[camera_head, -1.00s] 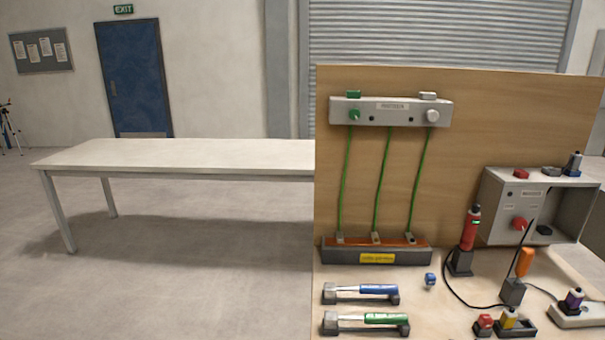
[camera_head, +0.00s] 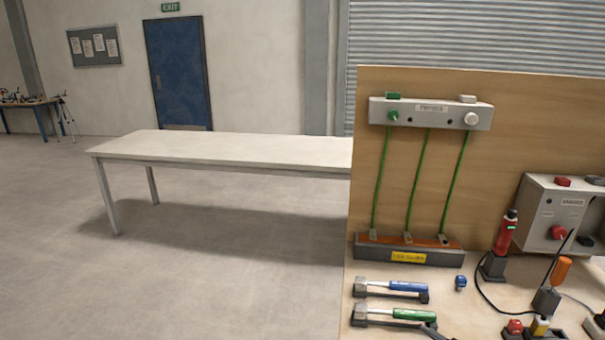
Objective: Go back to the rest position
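My gripper does not show clearly in the head view. A small dark shape at the bottom edge, by the green-handled tool, is too cut off to identify. The workbench (camera_head: 480,315) with its upright wooden board (camera_head: 540,115) fills the right side. A grey panel with knobs (camera_head: 430,112) is fixed high on the board. Several green cords run from it down to a dark block (camera_head: 409,250) with a yellow label. A blue-handled tool (camera_head: 392,288) and a green-handled tool (camera_head: 394,315) lie on holders at the bench front.
A long white table (camera_head: 230,149) stands at the left behind the bench. A grey control box (camera_head: 550,215), a red tool (camera_head: 506,232) in a stand and an orange-handled tool (camera_head: 561,270) are at the right. Open floor (camera_head: 220,270) lies left of the bench.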

